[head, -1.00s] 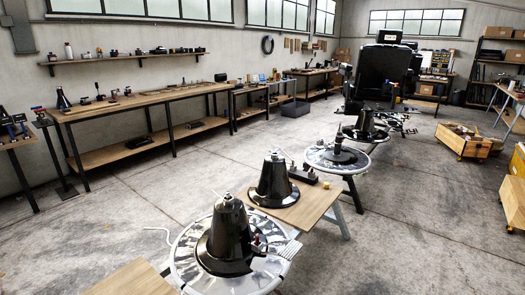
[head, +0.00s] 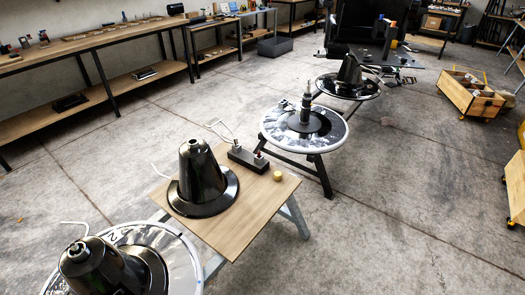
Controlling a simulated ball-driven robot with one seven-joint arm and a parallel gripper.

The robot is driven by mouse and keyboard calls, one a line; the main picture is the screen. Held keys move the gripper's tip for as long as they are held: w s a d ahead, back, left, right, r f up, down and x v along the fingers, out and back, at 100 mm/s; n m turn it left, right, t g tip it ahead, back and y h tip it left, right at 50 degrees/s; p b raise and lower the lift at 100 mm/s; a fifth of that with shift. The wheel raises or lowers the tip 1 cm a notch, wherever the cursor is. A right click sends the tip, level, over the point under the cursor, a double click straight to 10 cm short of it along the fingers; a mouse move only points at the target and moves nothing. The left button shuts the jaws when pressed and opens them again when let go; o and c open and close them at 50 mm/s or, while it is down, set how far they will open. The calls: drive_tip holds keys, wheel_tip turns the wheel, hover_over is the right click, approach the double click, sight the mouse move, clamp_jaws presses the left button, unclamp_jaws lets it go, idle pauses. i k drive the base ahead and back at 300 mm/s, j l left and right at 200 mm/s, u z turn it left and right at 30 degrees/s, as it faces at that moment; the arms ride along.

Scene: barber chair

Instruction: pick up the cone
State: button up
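Several glossy black cones with wide flanges are in view, and I cannot tell which one the task means. One cone (head: 199,170) stands upright on a wooden board on trestle legs (head: 240,232). A farther cone (head: 349,72) stands on another round disc near the dark chair. My gripper is not in view.
A round-topped stand with an upright spindle (head: 305,112) is beyond the board. On the board are a dark block (head: 247,158) and a small yellow piece (head: 277,176). Workbenches (head: 90,42) line the left wall. Concrete floor is clear at lower right.

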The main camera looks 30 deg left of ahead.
sight(205, 188)
drive_tip(key=i+u, duration=0.2)
drive_tip(key=i, duration=0.35)
drive_tip(key=i+l+u, duration=0.2)
drive_tip(key=i, duration=0.3)
drive_tip(key=i+l+u, duration=0.2)
drive_tip(key=i, duration=0.3)
drive_tip(key=i+j+u, duration=0.15)
drive_tip(key=i+u, duration=0.15)
drive_tip(key=u, duration=0.2)
drive_tip(key=i+u, duration=0.3)
drive_tip(key=u, duration=0.2)
drive_tip(key=i+l+u, duration=0.15)
drive_tip(key=i+u, duration=0.15)
drive_tip(key=u, duration=0.2)
drive_tip(key=i+l+u, duration=0.2)
drive_tip(key=u, duration=0.3)
drive_tip(key=i+l+u, duration=0.6)
